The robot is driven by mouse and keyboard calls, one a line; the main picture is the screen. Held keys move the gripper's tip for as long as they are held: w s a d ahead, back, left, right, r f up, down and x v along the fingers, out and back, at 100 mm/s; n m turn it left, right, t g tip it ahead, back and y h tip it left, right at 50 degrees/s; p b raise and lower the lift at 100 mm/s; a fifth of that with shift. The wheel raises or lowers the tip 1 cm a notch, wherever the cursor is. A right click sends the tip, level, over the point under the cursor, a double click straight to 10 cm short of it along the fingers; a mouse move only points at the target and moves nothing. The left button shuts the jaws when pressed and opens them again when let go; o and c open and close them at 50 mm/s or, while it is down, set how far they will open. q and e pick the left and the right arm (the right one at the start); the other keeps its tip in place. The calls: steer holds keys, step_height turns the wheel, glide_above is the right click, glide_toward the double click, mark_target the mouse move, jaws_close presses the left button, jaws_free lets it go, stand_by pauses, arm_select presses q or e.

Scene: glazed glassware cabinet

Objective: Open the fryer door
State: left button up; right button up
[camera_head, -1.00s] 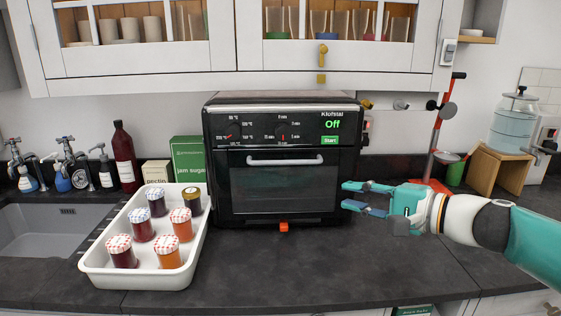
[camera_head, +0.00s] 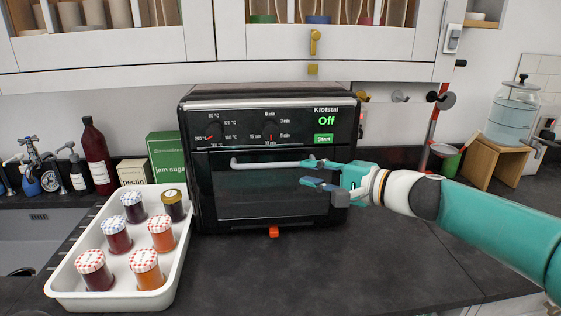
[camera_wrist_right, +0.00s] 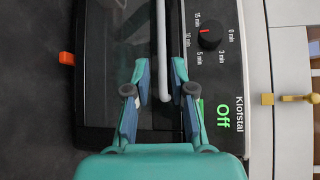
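The black fryer (camera_head: 345,195) stands on the counter with its glass door (camera_head: 265,197) shut. Its light bar handle (camera_head: 260,164) runs across the door's top, and it also shows in the right wrist view (camera_wrist_right: 161,45). My right gripper (camera_head: 303,172) is at the right end of the handle. In the right wrist view, the right gripper (camera_wrist_right: 159,66) is open, with one finger on each side of the handle; whether either finger touches it is unclear. The fryer's display reads "Off". My left gripper is in no view.
A white tray (camera_head: 62,276) with several jam jars stands left of the fryer. An orange tab (camera_head: 274,231) sits at the fryer's lower front edge. The counter in front (camera_head: 330,265) is clear. Wall cabinets (camera_head: 120,50) hang above.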

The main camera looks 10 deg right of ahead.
mark_target(279, 166)
steer(key=p+x, duration=0.2)
steer(key=x, duration=0.7)
steer(key=shift+w+a, duration=0.2)
steer(key=shift+a, duration=0.2)
steer(key=shift+f, duration=0.1)
jaws_close()
